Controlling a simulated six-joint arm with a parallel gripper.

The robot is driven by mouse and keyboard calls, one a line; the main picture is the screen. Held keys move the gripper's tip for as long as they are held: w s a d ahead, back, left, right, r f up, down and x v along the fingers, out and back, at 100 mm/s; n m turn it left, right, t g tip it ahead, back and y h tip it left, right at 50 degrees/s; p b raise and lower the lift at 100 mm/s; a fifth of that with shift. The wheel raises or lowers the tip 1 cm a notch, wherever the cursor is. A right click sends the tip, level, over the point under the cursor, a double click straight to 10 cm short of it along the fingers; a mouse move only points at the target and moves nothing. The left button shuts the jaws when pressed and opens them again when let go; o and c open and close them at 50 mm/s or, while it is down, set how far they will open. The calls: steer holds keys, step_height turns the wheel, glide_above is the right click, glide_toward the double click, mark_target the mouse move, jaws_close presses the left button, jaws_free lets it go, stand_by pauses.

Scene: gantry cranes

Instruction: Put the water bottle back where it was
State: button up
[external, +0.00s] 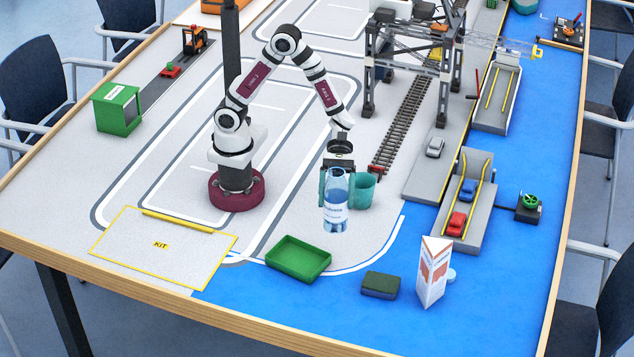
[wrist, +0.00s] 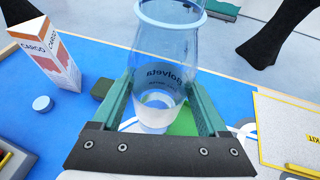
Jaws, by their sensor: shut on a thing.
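The water bottle (external: 335,213) is clear blue plastic with a white label and looks upright. My gripper (external: 337,182) is shut on it, with one teal finger on each side. In the wrist view the bottle (wrist: 165,45) stands between the two fingers of my gripper (wrist: 163,88), its printed label partly readable. I cannot tell whether its base touches the table or hangs just above it. The bottle hides part of the table behind it.
A teal cup (external: 364,190) stands close behind the bottle at right. In front are a green tray (external: 283,267), a dark green sponge-like block (external: 380,284) and a white-and-orange carton (external: 433,270). A yellow-edged KIT mat (external: 135,250) lies left. The gantry crane (external: 443,75) rises behind.

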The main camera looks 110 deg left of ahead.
steer(key=shift+s+d+f, duration=0.1)
steer(key=shift+s+d, duration=0.3)
steer(key=shift+s, duration=0.2)
steer(key=shift+s+d, duration=0.4)
steer(key=shift+s, duration=0.15)
steer(key=w+a+f, duration=0.7)
steer(key=a+f, duration=0.1)
steer(key=f, duration=0.3)
steer(key=shift+w+a, duration=0.2)
steer(key=shift+w, duration=0.15)
steer(key=shift+f, duration=0.15)
steer(key=o, duration=1.5)
